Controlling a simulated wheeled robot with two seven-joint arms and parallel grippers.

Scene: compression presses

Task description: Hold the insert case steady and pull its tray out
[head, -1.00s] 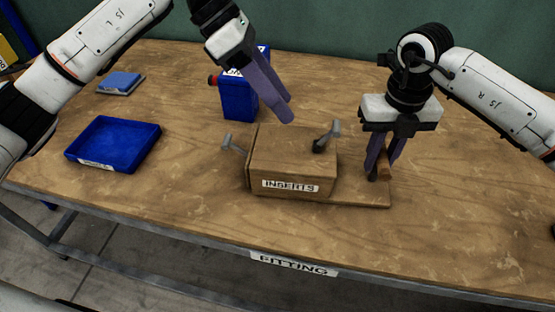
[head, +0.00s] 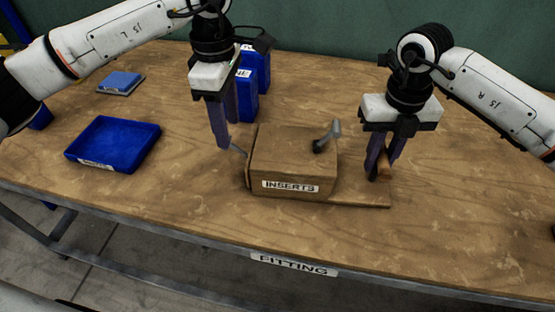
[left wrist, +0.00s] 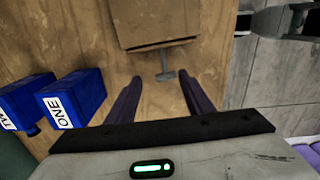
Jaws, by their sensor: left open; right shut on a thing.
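The insert case (head: 293,160) is a brown box labelled INSERTS, standing on a flat base board on the bench. It also shows in the left wrist view (left wrist: 165,22). A grey T-shaped handle (left wrist: 165,64) sticks out from its left end, where the tray's front panel (head: 250,157) shows; the tray's inside is hidden. My left gripper (head: 225,143) is open beside that end, fingers pointing down, with the handle's crossbar lying between the fingertips in the wrist view. My right gripper (head: 378,172) is shut on a brown wooden grip (head: 385,171) at the board's right end.
A grey lever (head: 328,135) stands on top of the case. Bench between blue tray and case is clear.

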